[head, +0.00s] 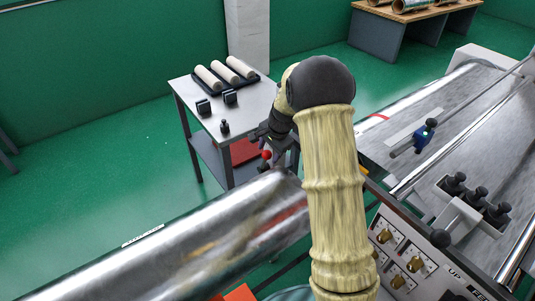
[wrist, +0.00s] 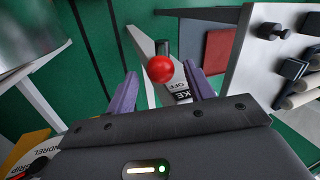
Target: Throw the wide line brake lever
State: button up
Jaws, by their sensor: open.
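A brake lever with a round red knob (wrist: 160,69) shows in the wrist view, beside a plate (wrist: 181,92) with the letters "KE" and "OFF". The knob also shows small in the head view (head: 266,154), just below my gripper (head: 264,136). In the wrist view my gripper (wrist: 159,72) is open, with one purple finger on each side of the knob in the picture. I see no finger touching it. I cannot tell the depth between the fingertips and the knob. The lever's shaft is mostly hidden behind the knob.
A shiny metal roll (head: 190,240) lies at the lower left of the head view. A grey side table (head: 245,105) with pale rolls (head: 224,71) and small black parts stands behind the gripper. A switch panel (head: 410,255) and machine bed (head: 480,110) are at right. Green floor is open at left.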

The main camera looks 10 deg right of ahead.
aim_at(264, 162)
jog(key=shift+x, duration=1.3)
grip_shut()
